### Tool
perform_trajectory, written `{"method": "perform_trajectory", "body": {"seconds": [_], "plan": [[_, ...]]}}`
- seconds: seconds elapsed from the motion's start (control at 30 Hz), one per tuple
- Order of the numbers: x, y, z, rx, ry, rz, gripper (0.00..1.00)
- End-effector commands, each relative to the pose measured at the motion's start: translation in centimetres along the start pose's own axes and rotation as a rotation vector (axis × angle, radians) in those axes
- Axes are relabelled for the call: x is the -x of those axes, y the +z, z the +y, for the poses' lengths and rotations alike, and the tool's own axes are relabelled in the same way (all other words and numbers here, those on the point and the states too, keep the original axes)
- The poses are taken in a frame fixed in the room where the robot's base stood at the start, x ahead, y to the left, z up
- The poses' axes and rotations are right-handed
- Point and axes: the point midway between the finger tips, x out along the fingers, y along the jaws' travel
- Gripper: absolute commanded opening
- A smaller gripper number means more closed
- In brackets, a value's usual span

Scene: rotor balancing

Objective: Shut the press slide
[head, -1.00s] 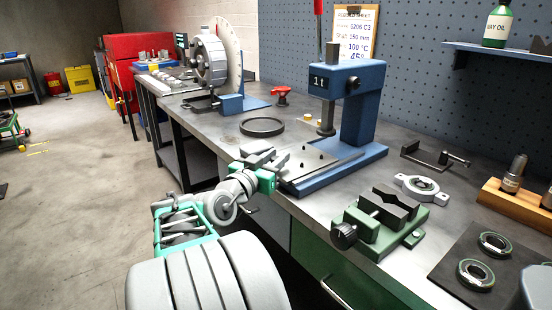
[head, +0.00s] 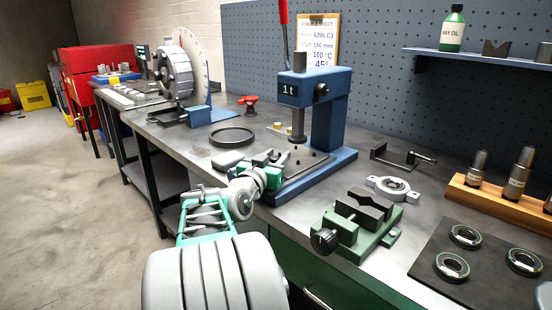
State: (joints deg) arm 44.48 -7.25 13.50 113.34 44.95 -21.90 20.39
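The blue press (head: 328,112), marked "1t", stands on the bench with its ram (head: 298,122) above the base. A grey slide plate (head: 312,167) with dark holes lies low on the press base, below the ram. Its left front end is partly hidden by my gripper. My gripper (head: 266,160) has grey fingers and green parts, and is at the left front end of the slide, very close to it. I cannot tell whether it touches the slide. The finger gap is too small and covered to judge.
A black ring (head: 232,137) lies left of the press. A green vise (head: 358,222) and a pale flanged bearing housing (head: 391,189) are to the right. A dark mat (head: 425,262) with bearing rings is at the right front. A red press lever (head: 284,12) rises above the press.

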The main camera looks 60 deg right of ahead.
Motion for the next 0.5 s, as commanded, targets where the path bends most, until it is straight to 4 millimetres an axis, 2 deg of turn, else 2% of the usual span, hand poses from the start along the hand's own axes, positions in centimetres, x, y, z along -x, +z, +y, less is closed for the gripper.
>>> {"method": "perform_trajectory", "body": {"seconds": [0.1, 0.37, 0.5], "plan": [[0.1, 0.0, -0.1, 0.0, -0.002, 0.0, 0.46], [0.3, -0.1, -0.2, -0.001, -0.003, 0.0, 0.47], [2.0, -0.1, -0.3, -0.001, -0.006, 0.0, 0.47]]}}
